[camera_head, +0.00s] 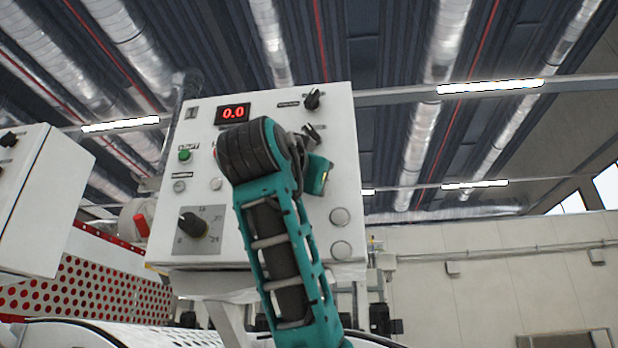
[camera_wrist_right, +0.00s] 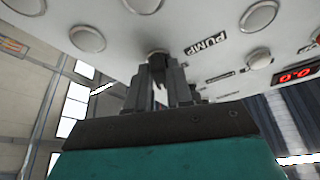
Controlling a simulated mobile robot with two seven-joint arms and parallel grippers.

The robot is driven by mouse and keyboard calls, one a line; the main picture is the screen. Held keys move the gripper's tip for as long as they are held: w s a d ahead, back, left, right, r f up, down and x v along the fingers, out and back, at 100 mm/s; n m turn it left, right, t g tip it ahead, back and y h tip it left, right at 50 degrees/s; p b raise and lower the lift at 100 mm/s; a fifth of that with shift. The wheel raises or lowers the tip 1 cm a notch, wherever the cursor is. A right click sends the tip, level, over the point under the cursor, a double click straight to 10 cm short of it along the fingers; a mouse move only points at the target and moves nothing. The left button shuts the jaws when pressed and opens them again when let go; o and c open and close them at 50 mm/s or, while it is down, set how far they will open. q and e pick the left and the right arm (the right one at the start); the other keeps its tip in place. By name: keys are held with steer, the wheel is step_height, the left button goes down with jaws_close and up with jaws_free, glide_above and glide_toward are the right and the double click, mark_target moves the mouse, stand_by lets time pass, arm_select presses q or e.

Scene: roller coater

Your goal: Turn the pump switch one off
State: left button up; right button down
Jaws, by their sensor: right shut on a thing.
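A white control panel (camera_head: 345,185) stands in front of me in the head view. In the right wrist view, the pump switch (camera_wrist_right: 157,54) is a small dark knob beside a black PUMP label (camera_wrist_right: 207,44). My right gripper (camera_wrist_right: 160,88) is shut on this knob, its two dark fingers on either side of it. In the head view my right gripper (camera_head: 311,134) is at the panel's upper right, partly hidden by my teal and black arm. The switch's exact angle is hard to tell. My left gripper is not in view.
Another black knob (camera_head: 312,99) sits just above my gripper. A red display (camera_head: 233,113) reads 0.0. A green button (camera_head: 184,155), a dial (camera_head: 193,225) and grey round buttons (camera_head: 340,217) are nearby. Another white box (camera_head: 45,200) stands left.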

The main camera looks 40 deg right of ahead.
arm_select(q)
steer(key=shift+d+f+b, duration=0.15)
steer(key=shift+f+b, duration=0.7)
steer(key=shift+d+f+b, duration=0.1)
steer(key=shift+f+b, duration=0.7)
arm_select(e)
steer(key=shift+s+d+n+t+y, duration=0.1)
steer(key=shift+n+t+y, duration=0.85)
steer(key=shift+n, duration=1.65)
steer(key=shift+s+d+n+t+y, duration=0.1)
steer(key=shift+n+t+y, duration=0.8)
steer(key=shift+n, duration=1.7)
steer(key=shift+s+n+t+y, duration=0.1)
steer(key=shift+n+t+y, duration=0.85)
steer(key=shift+n, duration=1.65)
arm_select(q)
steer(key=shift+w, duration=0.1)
arm_select(e)
steer(key=shift+r+t, duration=0.1)
steer(key=shift+t, duration=0.3)
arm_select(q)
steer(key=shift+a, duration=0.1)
arm_select(e)
steer(key=c, duration=1.1)
jaws_free()
